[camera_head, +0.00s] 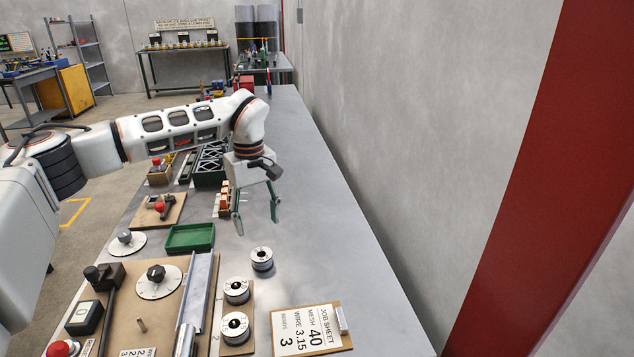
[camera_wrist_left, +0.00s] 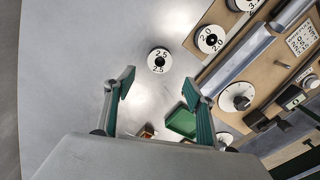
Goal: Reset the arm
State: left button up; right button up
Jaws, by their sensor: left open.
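My left arm comes in from the left in the head view. Its gripper (camera_head: 256,217) points down over the grey bench (camera_head: 330,222), beyond a metal spool (camera_head: 262,260). Its green-padded fingers are apart with nothing between them. The left wrist view shows the same open gripper (camera_wrist_left: 158,82), with the spool (camera_wrist_left: 158,60), marked 2.5, lying past the fingertips and apart from them. My right gripper is in neither view.
Two more spools (camera_head: 236,291) (camera_head: 235,328) stand on a wooden strip beside a bending board (camera_head: 165,300). A green tray (camera_head: 190,238) and wooden blocks lie left of the gripper. A job sheet clipboard (camera_head: 308,330) lies in front. The bench's right side is clear up to the wall.

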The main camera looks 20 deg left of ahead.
aim_at(262, 254)
pick_arm(q)
notch_tip(262, 254, down, 12)
jog(key=shift+r, duration=1.3)
